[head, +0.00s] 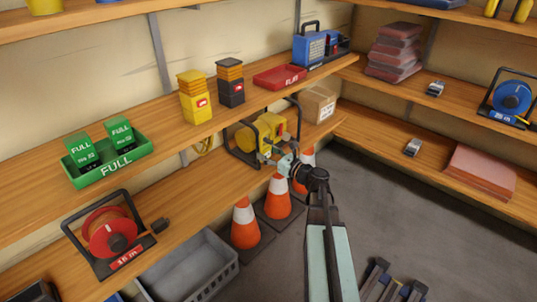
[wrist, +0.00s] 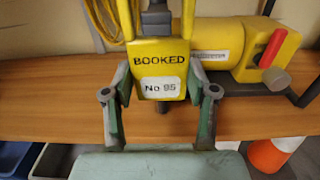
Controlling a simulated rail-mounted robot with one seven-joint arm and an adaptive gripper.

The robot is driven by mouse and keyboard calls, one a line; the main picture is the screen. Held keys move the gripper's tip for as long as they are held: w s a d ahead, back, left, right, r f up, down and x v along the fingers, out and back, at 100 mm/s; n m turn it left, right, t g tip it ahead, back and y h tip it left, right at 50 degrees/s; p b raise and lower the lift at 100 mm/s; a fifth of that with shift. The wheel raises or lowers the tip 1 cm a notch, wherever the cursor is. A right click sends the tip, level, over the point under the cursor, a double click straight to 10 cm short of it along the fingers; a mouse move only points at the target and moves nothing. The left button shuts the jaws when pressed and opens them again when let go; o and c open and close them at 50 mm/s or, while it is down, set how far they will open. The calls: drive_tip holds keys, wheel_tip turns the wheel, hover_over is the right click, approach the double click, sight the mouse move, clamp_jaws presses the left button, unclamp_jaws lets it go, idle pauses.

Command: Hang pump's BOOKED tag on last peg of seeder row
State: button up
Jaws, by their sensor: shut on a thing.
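The yellow BOOKED tag (wrist: 158,60), with a white "No 95" label, stands upright between the fingers of my gripper (wrist: 158,98) in the wrist view. My gripper is shut on it. Two yellow strips rise from the tag's top and leave the picture, so I cannot tell whether they loop around anything. The yellow pump (head: 270,128) sits in a dark frame on the lower left shelf; its body (wrist: 215,65) is behind and right of the tag in the wrist view. In the head view my gripper (head: 283,163) is just in front of the pump. I cannot make out a seeder row peg.
Orange cones (head: 278,197) stand on the floor below the shelf, close to my arm. A red cable reel (head: 110,235) is on the lower shelf at left. A green FULL tray (head: 108,172) and a red tray (head: 280,77) are on the shelf above. Open floor lies to the right.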

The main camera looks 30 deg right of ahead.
drive_tip(key=shift+s, duration=0.15)
drive_tip(key=v, duration=0.8)
drive_tip(key=shift+s+p, duration=0.15)
drive_tip(key=shift+p, duration=0.3)
idle(0.8)
idle(0.4)
